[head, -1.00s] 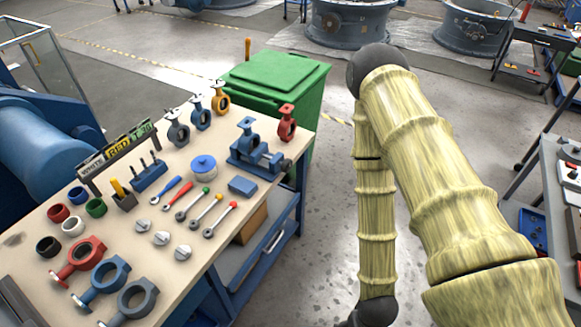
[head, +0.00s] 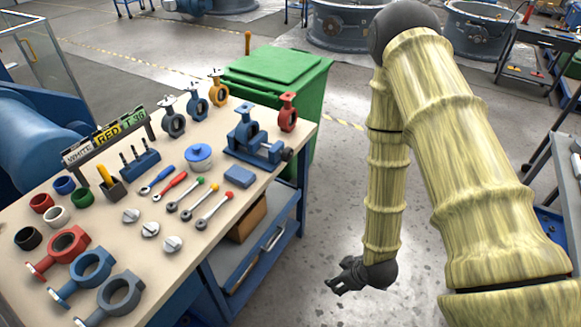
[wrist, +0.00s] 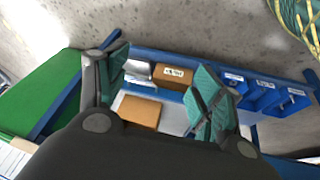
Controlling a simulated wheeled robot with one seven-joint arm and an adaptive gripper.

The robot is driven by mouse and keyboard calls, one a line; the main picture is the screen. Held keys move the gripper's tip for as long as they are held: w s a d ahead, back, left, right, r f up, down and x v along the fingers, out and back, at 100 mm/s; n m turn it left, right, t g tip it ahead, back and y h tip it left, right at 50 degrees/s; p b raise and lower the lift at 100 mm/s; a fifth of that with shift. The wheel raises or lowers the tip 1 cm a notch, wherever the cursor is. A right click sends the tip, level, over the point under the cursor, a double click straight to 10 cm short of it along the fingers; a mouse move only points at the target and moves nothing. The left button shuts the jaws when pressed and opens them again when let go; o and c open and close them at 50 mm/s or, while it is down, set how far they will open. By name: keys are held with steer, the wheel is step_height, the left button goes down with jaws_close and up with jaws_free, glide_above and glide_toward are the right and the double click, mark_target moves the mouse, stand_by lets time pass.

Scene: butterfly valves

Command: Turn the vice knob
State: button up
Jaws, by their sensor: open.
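The blue vice (head: 252,148) stands at the right end of the workbench in the head view, with a blue valve body held upright in it. Its dark round knob (head: 287,154) is at the vice's right end, near the bench edge. My gripper (head: 340,284) is low over the floor, to the right of the bench and well apart from the vice. In the wrist view my gripper (wrist: 155,95) shows two spread fingers with green pads and nothing between them. The vice cannot be made out in the wrist view.
The workbench (head: 205,232) carries valve bodies, rings, discs and wrenches. A green bin (head: 285,72) stands behind its right end. A lower shelf with a cardboard box (head: 246,218) is under the top; a box (wrist: 138,111) also shows in the wrist view. Floor right of the bench is clear.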

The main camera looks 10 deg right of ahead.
steer(key=w+n+t+y+b, duration=0.2)
steer(key=w+n+t+b, duration=0.2)
steer(key=w+n+b, duration=0.7)
steer(key=n+t+y+b, duration=0.3)
steer(key=n+y+b, duration=0.7)
steer(key=n+b, duration=1.35)
glide_toward(291, 155)
steer(key=shift+n, duration=0.75)
steer(key=x, duration=1)
steer(key=shift+b, duration=0.35)
steer(key=c, duration=1)
